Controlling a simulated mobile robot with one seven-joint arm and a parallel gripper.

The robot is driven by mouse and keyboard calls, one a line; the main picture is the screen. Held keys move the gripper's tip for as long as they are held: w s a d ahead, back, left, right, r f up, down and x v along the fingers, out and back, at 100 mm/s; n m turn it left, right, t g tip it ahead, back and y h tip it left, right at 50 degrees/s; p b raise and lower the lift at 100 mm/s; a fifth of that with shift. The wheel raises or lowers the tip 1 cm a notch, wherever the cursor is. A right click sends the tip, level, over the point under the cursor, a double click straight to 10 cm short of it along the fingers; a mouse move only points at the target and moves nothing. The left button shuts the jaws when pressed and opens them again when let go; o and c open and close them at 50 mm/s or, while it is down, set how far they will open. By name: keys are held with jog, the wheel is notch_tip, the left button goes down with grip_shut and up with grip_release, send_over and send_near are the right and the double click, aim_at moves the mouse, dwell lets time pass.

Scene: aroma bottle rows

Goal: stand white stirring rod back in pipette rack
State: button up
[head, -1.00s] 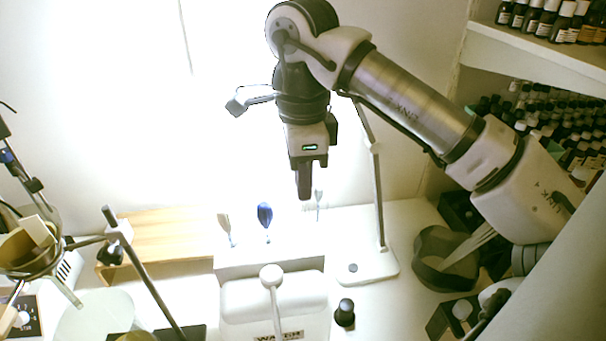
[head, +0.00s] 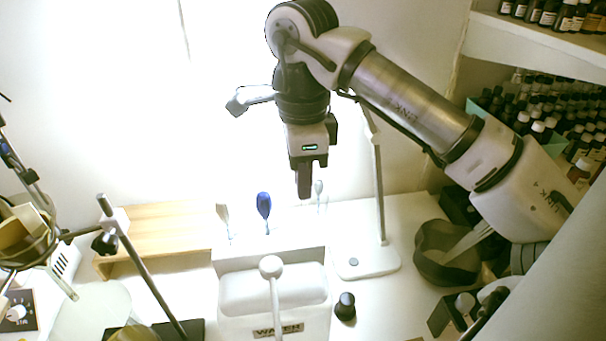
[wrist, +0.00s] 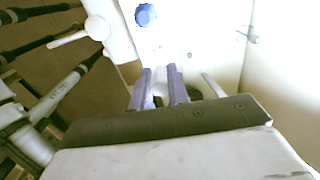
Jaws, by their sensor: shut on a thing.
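My gripper (head: 304,185) points down above the right part of the white pipette rack (head: 270,256) in the head view. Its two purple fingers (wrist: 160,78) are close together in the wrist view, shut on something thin. The white stirring rod does not stand out there, as the space between the fingertips is pale against a bright background. In the rack stand a pale pipette (head: 223,218), a blue-bulbed pipette (head: 264,206) and a clear pipette (head: 319,190). The blue bulb (wrist: 145,15) also shows in the wrist view.
A white labelled box (head: 235,322) with a ball-topped white lever (head: 270,267) stands before the rack. A lamp stand (head: 367,265) is on the right, near a dark bowl (head: 445,255). A wooden riser (head: 165,225) and a clamp stand (head: 140,265) are on the left.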

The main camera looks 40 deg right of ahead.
jog(key=shift+f, duration=0.2)
jog(key=shift+f+b, duration=0.75)
jog(key=shift+b, duration=0.05)
jog(key=shift+f, duration=0.15)
jog(key=o, duration=0.9)
jog(key=shift+r+p, duration=1.55)
jog(key=shift+r, duration=1)
jog(key=shift+r, duration=0.1)
